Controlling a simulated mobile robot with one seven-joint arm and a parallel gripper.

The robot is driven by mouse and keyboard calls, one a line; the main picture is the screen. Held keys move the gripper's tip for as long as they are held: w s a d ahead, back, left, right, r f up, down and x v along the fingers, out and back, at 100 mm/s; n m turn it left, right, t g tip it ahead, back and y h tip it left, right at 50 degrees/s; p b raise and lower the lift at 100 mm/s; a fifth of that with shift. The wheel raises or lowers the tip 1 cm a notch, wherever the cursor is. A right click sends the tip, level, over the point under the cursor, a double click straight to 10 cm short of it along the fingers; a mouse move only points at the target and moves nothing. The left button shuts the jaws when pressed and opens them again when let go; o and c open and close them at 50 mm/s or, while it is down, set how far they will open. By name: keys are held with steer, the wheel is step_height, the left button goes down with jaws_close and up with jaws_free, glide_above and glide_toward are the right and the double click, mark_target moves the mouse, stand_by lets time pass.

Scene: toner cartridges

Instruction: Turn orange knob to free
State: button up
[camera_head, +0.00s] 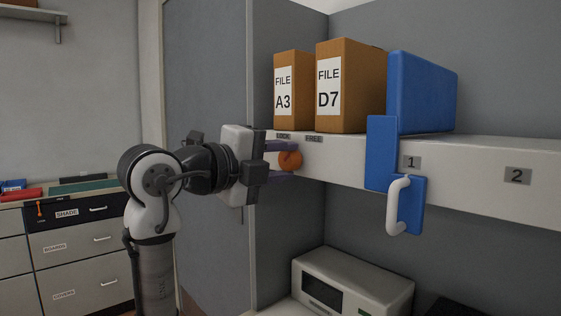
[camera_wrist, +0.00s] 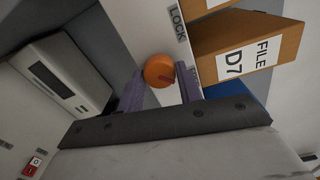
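The round orange knob (camera_head: 290,160) sits on the front face of the white shelf, below the LOCK label (camera_head: 283,135) and FREE label (camera_head: 314,139). My gripper (camera_head: 293,162) reaches it from the left, with one purple finger above and one below. The FREE label is partly hidden behind a finger there.
File boxes A3 (camera_head: 293,90) and D7 (camera_head: 350,85) and a blue box (camera_head: 424,93) stand on the shelf. A blue bracket with a white handle (camera_head: 399,204) hangs at the shelf front, right of the knob. A white microwave-like appliance (camera_head: 353,282) stands below.

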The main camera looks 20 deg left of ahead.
steer(key=o, duration=0.4)
steer(key=b+v, duration=0.2)
steer(key=v, duration=1.2)
steer(key=shift+d, duration=0.1)
